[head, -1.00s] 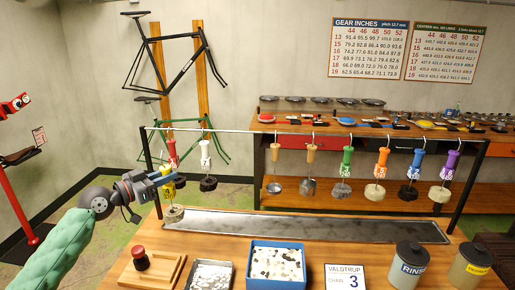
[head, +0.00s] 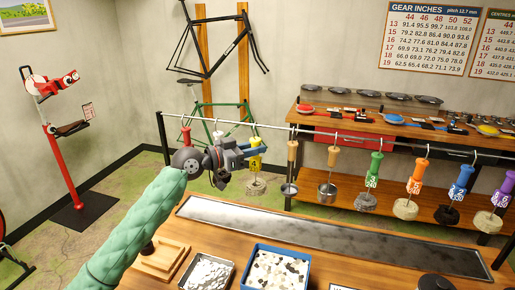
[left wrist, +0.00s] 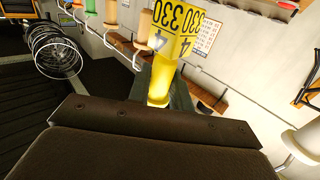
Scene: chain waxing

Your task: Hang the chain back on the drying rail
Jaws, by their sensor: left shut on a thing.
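My left gripper (head: 254,150) is shut on the yellow handle (head: 256,162) of a chain hanger marked 4. A pale coiled chain (head: 256,186) hangs below the handle, over the back of the drip tray. The handle is close to upright and near the drying rail (head: 270,126); I cannot tell whether its hook touches the rail. The left wrist view shows the yellow handle (left wrist: 160,85) with its number tag above the dark gripper pad. A red handle (head: 186,134) and a white handle (head: 218,133) on the rail are partly hidden by my gripper. My right gripper is out of view.
To the right on the rail hang two wooden-handled dippers, then green (head: 374,168), orange (head: 417,178), blue (head: 462,180) and purple hangers. Below lies the metal drip tray (head: 320,236). In front are a wooden block (head: 160,258), a white parts tray and a blue bin (head: 275,250).

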